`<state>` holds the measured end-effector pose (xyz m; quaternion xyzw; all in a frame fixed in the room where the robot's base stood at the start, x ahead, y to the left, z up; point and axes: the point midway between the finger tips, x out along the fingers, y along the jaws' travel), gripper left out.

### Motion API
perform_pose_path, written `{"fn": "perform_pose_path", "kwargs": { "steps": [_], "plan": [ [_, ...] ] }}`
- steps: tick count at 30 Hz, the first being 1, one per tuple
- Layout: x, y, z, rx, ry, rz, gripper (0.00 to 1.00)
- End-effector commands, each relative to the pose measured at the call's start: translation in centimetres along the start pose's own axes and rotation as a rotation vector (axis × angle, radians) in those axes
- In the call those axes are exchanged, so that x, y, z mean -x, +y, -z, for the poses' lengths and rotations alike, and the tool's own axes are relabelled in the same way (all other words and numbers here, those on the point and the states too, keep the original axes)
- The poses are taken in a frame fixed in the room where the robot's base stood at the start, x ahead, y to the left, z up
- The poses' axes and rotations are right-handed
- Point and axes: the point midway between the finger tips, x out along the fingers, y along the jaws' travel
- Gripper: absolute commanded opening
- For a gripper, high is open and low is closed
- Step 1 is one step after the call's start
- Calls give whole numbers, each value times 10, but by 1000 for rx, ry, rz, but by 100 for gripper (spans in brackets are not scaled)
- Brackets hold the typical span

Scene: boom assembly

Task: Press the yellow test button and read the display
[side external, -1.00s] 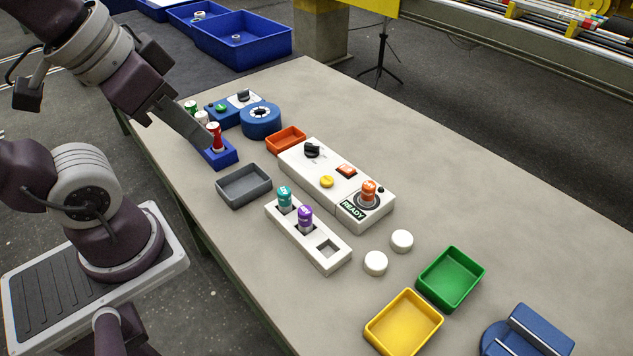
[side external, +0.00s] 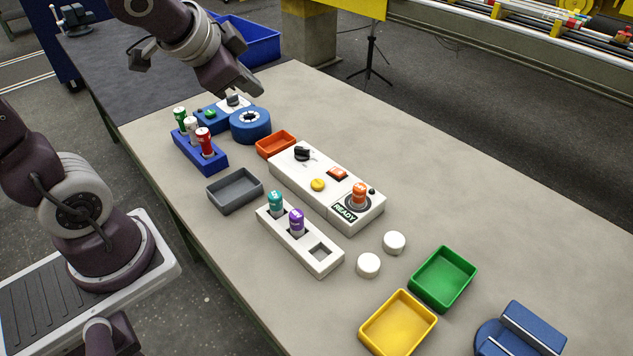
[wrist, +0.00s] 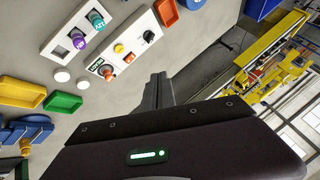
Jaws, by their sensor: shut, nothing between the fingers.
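The yellow test button (side external: 317,185) sits on the white test box (side external: 286,170). The box's display (side external: 344,213) reads READY. An orange cylinder (side external: 359,194) stands upright in the round socket beside the display. In the wrist view the yellow button (wrist: 119,48) is left of my fingers and the small display (wrist: 98,64) is hard to read. My gripper (side external: 255,89) is shut and empty, raised above the table's far side, apart from the button. Its fingers (wrist: 157,92) also show in the wrist view.
The box also has a black knob (side external: 302,154) and a red switch (side external: 337,174). A blue rack (side external: 216,166) holds green, white and red cylinders. A white rack (side external: 322,265) holds teal and purple ones. A blue round fixture (side external: 250,126) stands behind.

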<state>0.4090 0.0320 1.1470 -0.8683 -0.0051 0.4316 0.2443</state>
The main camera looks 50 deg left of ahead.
Motion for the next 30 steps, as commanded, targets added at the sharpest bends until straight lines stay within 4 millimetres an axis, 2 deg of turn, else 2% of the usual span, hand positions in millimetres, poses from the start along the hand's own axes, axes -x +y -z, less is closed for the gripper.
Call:
{"fn": "perform_pose_path", "kwargs": {
  "steps": [1, 4, 6, 10, 12, 16, 30],
  "plan": [
    [-23, -5, 8, -78, 17, 0, 0],
    [-70, -5, 24, -261, 96, -30, 0],
    [-101, 6, 31, -381, 161, -84, 0],
    [-139, 36, 31, -538, 284, -209, 0],
    [-150, 50, 28, -585, 337, -268, 0],
    [-157, 66, 25, -626, 397, -332, 0],
    [-163, 74, 20, -631, 410, -348, 0]
  ]
}}
